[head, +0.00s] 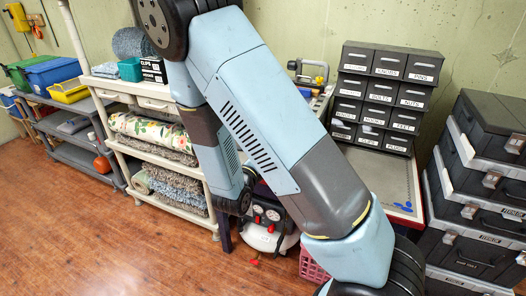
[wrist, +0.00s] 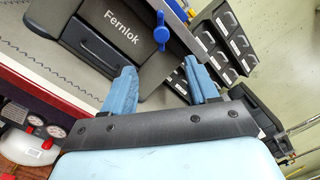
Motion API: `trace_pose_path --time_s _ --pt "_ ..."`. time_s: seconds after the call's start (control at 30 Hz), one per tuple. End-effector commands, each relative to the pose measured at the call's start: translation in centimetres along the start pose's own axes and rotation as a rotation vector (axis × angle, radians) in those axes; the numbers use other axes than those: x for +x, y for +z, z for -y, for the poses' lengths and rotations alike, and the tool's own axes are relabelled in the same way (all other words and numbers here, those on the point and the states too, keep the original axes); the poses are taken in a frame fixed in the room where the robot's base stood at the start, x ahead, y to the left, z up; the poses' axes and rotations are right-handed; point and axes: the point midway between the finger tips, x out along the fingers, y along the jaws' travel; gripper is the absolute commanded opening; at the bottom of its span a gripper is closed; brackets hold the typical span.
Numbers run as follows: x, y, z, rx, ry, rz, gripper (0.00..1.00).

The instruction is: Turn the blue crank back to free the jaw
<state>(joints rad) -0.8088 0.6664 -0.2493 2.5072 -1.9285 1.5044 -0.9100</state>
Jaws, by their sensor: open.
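In the wrist view, a blue crank (wrist: 161,30) stands upright against a dark grey machine (wrist: 118,28) lettered "Fernlok". The crank has a rounded knob at its top and a wider lower end. I cannot tell which part of the machine is the jaw, or whether it grips anything. My gripper (wrist: 163,83) is open, with its two blue fingers apart and nothing seen between them. The crank lies beyond the fingertips, roughly in line with the gap, and looks untouched. In the head view my arm hides the machine, crank and gripper.
A dark drawer cabinet (head: 384,92) stands at the back of the worktop (head: 398,170), also beside the machine in the wrist view (wrist: 222,40). Stacked black tool cases (head: 470,190) stand right. A compressor (head: 265,232) and pink crate (head: 312,268) sit below. Floor (head: 90,235) is clear at left.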

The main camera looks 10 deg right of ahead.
Motion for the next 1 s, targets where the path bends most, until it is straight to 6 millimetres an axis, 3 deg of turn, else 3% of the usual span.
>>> trace_pose_path --time_s 0.17,0.5,0.7,1.0 --pt "0.8 -0.6 2.1 0.079 -0.039 -0.075 0.59" --pt "2.3 -5.4 11.8 0.528 -0.255 -0.471 0.59" --pt "1.2 -8.4 16.4 0.83 -0.401 -0.699 0.59" --pt "-2.1 -11.3 21.4 1.304 -0.63 -1.006 0.59"
